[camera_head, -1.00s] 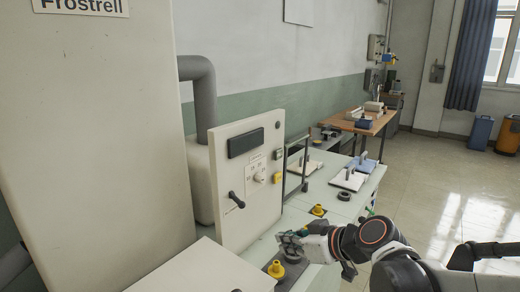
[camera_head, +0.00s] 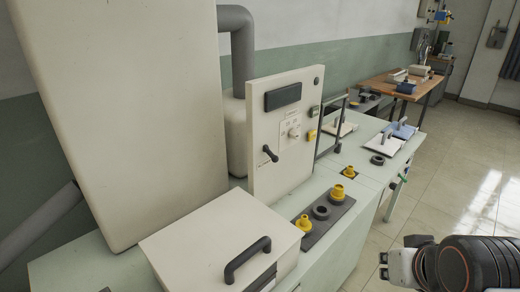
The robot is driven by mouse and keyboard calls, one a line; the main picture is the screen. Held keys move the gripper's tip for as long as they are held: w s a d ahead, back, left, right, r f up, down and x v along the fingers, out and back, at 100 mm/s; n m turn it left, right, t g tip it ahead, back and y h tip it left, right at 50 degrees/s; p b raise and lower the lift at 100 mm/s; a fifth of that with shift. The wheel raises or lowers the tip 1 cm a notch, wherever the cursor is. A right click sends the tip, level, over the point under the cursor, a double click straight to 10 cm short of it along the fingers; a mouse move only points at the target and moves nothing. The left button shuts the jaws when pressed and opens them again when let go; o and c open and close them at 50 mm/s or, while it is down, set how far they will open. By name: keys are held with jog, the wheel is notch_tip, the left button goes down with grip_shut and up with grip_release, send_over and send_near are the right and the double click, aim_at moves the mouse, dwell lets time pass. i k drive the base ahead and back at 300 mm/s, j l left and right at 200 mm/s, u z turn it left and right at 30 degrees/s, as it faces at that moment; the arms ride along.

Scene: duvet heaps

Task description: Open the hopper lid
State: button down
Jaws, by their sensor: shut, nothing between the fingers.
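The hopper lid seems to be the flat cream top (camera_head: 212,238) of the low box at the front of the bench. A black bar handle (camera_head: 247,260) stands on its front right part, and the lid looks shut. My gripper (camera_head: 384,266) is at the lower right, to the right of the handle and well apart from it. Its fingers are only partly visible, and nothing shows in them. Part of the box's front is cut off by the bottom of the picture.
A cream control panel (camera_head: 284,134) with a black lever stands behind the box. A dark plate (camera_head: 326,222) with yellow and grey rings lies to the right. A tall cream cabinet (camera_head: 125,110) rises at the left. Open floor (camera_head: 470,165) lies at the right.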

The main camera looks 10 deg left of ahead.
aim_at(226, 245)
jog(key=u, duration=1.2)
